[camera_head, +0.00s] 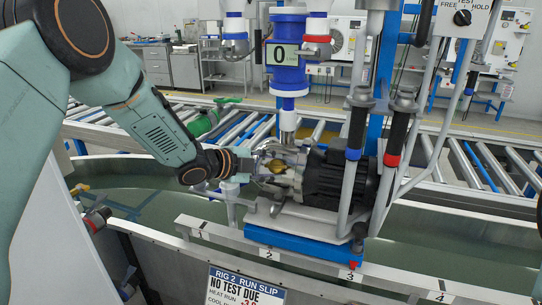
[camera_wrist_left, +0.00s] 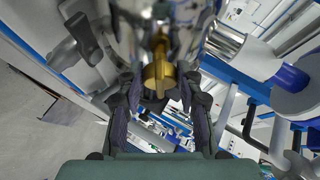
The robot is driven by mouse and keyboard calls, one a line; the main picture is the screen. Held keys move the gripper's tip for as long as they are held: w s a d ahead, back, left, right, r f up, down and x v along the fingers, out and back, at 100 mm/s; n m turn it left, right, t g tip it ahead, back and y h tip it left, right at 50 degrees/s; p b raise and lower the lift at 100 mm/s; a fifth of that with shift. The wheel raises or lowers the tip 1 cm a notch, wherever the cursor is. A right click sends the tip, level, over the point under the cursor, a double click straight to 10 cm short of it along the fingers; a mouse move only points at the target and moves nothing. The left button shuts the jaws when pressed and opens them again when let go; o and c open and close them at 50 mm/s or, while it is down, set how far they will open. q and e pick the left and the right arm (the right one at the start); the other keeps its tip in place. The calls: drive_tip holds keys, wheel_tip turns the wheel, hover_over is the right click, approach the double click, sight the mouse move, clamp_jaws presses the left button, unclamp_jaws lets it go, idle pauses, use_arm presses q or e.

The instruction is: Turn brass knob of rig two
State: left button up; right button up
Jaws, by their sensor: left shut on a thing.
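The brass knob (camera_wrist_left: 158,77) sits between the two fingers of my left gripper (camera_wrist_left: 160,105) in the left wrist view. In the head view a little of the brass knob (camera_head: 277,166) shows at the front of the pump, at the fingertips of my left gripper (camera_head: 283,172). My left gripper is shut on the knob, reaching in from the left. The knob's far side is hidden. My right gripper is not in view.
A rail numbered 1 to 4 (camera_head: 300,262) runs in front of the pump, with a rig 2 slip (camera_head: 245,288) below it. A blue cylinder (camera_head: 288,52) hangs above the pump. Black-gripped levers (camera_head: 357,125) stand close on the right. Roller conveyors (camera_head: 480,165) lie behind.

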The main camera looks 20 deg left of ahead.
use_arm(q)
drive_tip(key=shift+m+g+p, duration=0.4)
drive_tip(key=shift+m+p, duration=0.3)
drive_tip(key=shift+p, duration=0.05)
drive_tip(key=o, duration=1.1)
drive_tip(key=shift+r, duration=0.1)
drive_tip(key=shift+o, duration=0.2)
drive_tip(key=v, duration=1.2)
